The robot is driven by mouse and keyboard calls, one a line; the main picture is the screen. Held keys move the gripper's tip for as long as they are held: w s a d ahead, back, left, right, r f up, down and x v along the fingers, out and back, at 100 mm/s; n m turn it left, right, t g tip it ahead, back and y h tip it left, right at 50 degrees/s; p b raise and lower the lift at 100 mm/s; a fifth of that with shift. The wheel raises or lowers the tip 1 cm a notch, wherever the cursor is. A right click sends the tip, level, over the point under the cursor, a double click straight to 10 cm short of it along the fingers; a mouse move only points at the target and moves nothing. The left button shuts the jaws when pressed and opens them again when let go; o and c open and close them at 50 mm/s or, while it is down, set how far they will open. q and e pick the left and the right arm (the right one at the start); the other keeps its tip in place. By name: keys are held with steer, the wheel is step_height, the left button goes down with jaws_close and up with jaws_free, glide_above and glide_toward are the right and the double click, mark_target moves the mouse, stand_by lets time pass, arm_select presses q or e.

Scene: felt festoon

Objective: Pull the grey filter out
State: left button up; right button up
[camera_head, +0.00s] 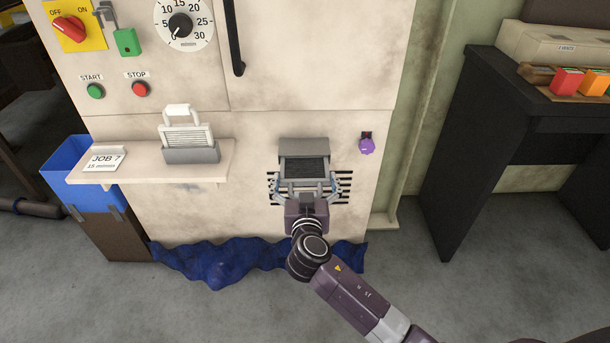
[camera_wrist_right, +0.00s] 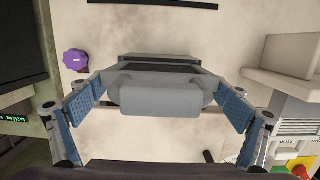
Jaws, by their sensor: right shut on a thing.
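The grey filter (camera_head: 304,168) has a dark mesh top and a grey frame. It sticks out from the machine's front under a grey hood (camera_head: 304,146). In the right wrist view its thick grey handle (camera_wrist_right: 160,97) is between my gripper's blue-padded fingers. My right gripper (camera_head: 306,188) is shut on the grey filter at this handle. How much of the filter is still inside the machine is hidden. My left gripper is in neither view.
A purple knob (camera_head: 367,146) sits right of the hood. A shelf (camera_head: 210,174) at left bears a white filter (camera_head: 186,137) in a grey holder and a job card (camera_head: 104,160). A blue bin (camera_head: 68,180) and blue cloth (camera_head: 222,265) are below. A dark table (camera_head: 480,130) stands right.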

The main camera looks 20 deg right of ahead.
steer(key=shift+f+v, duration=0.15)
steer(key=shift+v, duration=0.85)
steer(key=shift+f+v, duration=0.15)
steer(key=shift+v, duration=0.9)
